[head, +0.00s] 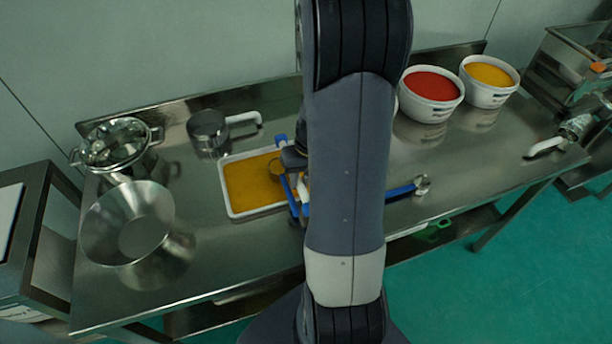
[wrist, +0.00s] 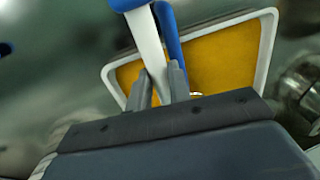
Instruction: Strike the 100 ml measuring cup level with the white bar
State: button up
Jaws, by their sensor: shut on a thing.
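My gripper (wrist: 160,88) is shut on the white bar (wrist: 148,45), which has a blue end at the top of the wrist view. The bar is over the near part of the white tray (wrist: 268,50) of orange-yellow powder (wrist: 222,58). In the head view the tray (head: 224,191) is left of my arm, with my gripper (head: 297,184) at its right end. A blue handle (wrist: 170,35) lies behind the bar in the wrist view. Whether bar and cup touch is hidden.
A steel bowl (head: 128,225), a lidded pot (head: 115,145) and a steel pan (head: 207,133) stand at left. White tubs of red (head: 431,85) and yellow (head: 489,76) powder stand at right. A blue-handled tool (head: 402,190) lies right of my arm.

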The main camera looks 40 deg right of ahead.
jog(key=shift+w+a+p, duration=0.1)
jog(key=shift+w+a, duration=0.15)
jog(key=shift+a, duration=0.65)
jog(key=shift+w+a+p, duration=0.15)
jog(key=shift+w+a, duration=0.1)
jog(key=shift+a, duration=0.65)
jog(key=shift+w+a+p, duration=0.1)
jog(key=shift+w+a, duration=0.15)
jog(key=shift+a, duration=0.65)
jog(key=shift+s+d+r+p, duration=0.1)
jog(key=shift+d+r+p, duration=0.25)
jog(key=shift+r+p, duration=0.4)
jog(key=shift+s+d+r+p, duration=0.1)
jog(key=shift+d+r+p, duration=0.25)
jog(key=shift+r, duration=0.7)
jog(key=shift+w+a, duration=0.1)
